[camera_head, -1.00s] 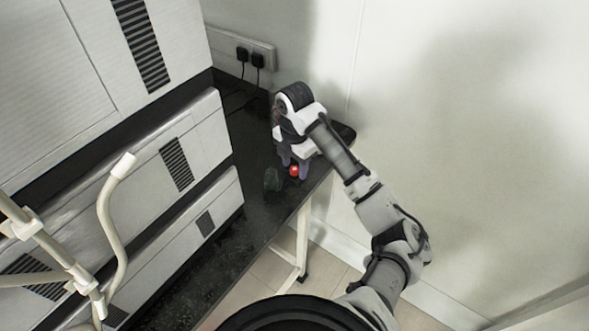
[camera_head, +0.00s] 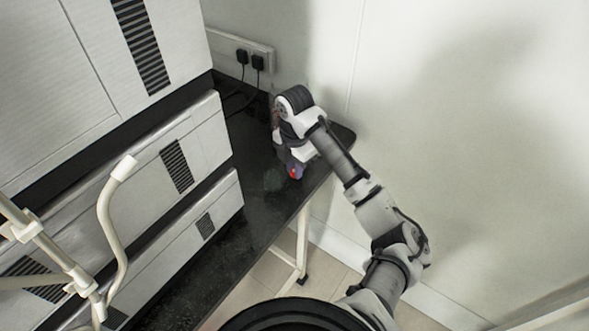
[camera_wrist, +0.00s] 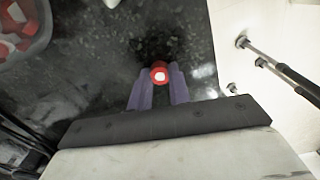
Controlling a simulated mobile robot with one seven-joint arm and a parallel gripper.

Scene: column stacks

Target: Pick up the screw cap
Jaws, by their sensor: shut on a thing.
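The screw cap (camera_wrist: 159,73) is small and red with a pale centre. In the wrist view it sits between the tips of the two purple fingers of my gripper (camera_wrist: 159,84), which are shut on it. In the head view the red cap (camera_head: 295,174) shows small at the fingertips of my gripper (camera_head: 292,168), low over the black bench top near its front edge. I cannot tell whether the cap touches the bench.
A clear container (camera_wrist: 22,28) with red and white pieces stands at the wrist view's upper left; in the head view it is a faint greenish shape (camera_head: 273,180) beside my gripper. The black bench (camera_head: 215,262) runs along stacked grey units (camera_head: 170,165). A wall (camera_head: 450,130) is at right.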

